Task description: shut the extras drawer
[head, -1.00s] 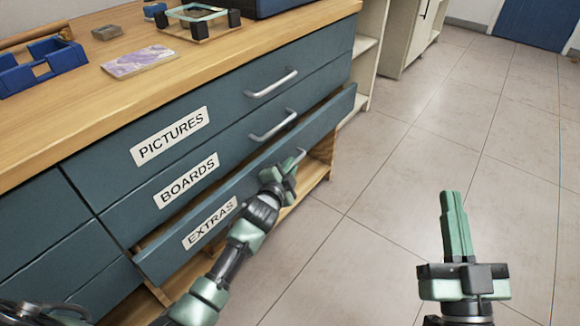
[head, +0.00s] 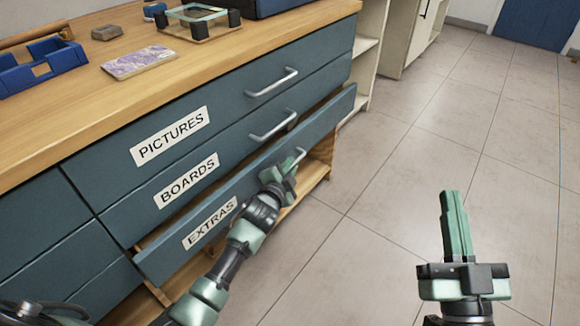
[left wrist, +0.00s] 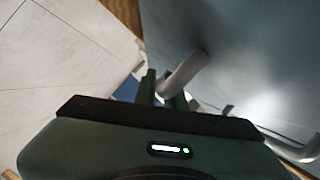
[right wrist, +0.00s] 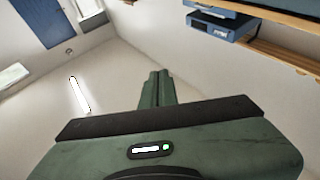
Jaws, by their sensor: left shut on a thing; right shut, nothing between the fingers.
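The extras drawer (head: 240,201) is the lowest of three labelled drawers and stands partly pulled out, with a gap above its front. Its label reads EXTRAS (head: 210,223). My left gripper (head: 287,172) is shut on the extras drawer handle (head: 299,157). In the left wrist view the handle (left wrist: 184,73) is a pale bar running between the fingers (left wrist: 161,88), against the blurred drawer front (left wrist: 240,50). My right gripper (head: 453,225) is shut and empty above the floor at the right; its closed fingers also show in the right wrist view (right wrist: 157,90).
The pictures drawer (head: 225,115) and boards drawer (head: 235,150) above are closed. The wooden counter (head: 90,110) holds a blue tray (head: 42,66), a patterned slab (head: 138,62) and a glass-topped stand (head: 197,20). The tiled floor (head: 420,130) at the right is clear.

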